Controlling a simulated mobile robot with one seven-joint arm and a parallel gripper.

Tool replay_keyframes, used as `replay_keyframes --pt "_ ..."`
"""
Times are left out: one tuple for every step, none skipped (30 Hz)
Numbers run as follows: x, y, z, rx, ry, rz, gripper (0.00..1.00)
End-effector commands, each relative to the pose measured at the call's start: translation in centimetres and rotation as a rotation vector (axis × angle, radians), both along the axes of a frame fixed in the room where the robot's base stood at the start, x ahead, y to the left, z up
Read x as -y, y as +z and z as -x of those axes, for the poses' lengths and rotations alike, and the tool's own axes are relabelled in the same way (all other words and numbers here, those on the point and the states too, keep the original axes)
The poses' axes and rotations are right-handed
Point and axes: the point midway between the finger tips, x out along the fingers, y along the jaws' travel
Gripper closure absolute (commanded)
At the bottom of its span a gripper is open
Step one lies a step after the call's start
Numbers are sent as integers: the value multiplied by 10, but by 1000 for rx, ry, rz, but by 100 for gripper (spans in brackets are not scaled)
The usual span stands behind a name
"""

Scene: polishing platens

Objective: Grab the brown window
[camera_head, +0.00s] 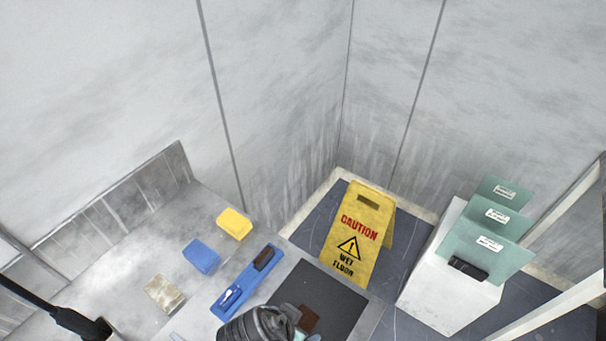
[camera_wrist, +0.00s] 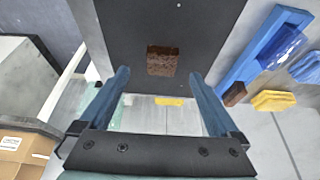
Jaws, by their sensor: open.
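The brown window, a small dark brown square piece (camera_head: 309,318), lies flat on a dark grey mat (camera_head: 336,290) at the bottom of the head view, partly hidden by my arm. In the wrist view the brown square (camera_wrist: 162,60) lies on the dark surface, just beyond the fingertips and roughly centred between them. My gripper (camera_wrist: 159,76) is open, with its two blue-grey fingers apart and nothing held between them. Its height above the mat is hard to judge.
A blue tray (camera_head: 240,288) beside the mat holds a dark brown block (camera_head: 264,257). Blue (camera_head: 201,256), yellow (camera_head: 234,223) and tan (camera_head: 164,293) blocks lie to the left. A yellow caution sign (camera_head: 360,235) stands behind. A white box (camera_head: 425,292) with green panels stands right.

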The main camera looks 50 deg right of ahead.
Motion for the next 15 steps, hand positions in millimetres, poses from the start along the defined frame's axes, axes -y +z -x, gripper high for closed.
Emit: replay_keyframes --pt "2 -4 1 -2 -2 -1 3" --pt "3 -6 0 -1 -1 -1 3" --pt "4 -8 0 0 -1 -1 3" --pt "4 -9 0 -1 -1 -1 3" --pt "5 -10 0 -1 -1 -1 3" --pt "7 -12 0 -1 -1 -1 3" --pt "8 -14 -1 0 -2 -1 3" --pt "10 -16 -1 -2 -3 -2 3" --pt "14 -20 -2 -1 -3 -2 3" --pt "16 -24 -2 -3 -2 -2 3" --pt "19 -27 -4 -2 -2 -1 3" --pt "22 -31 -4 -1 -3 -1 3" --pt "24 -35 -5 -2 -2 -1 3" --pt "25 -39 -5 -2 -2 -1 3" --pt "27 -44 -5 -2 -1 -1 3"
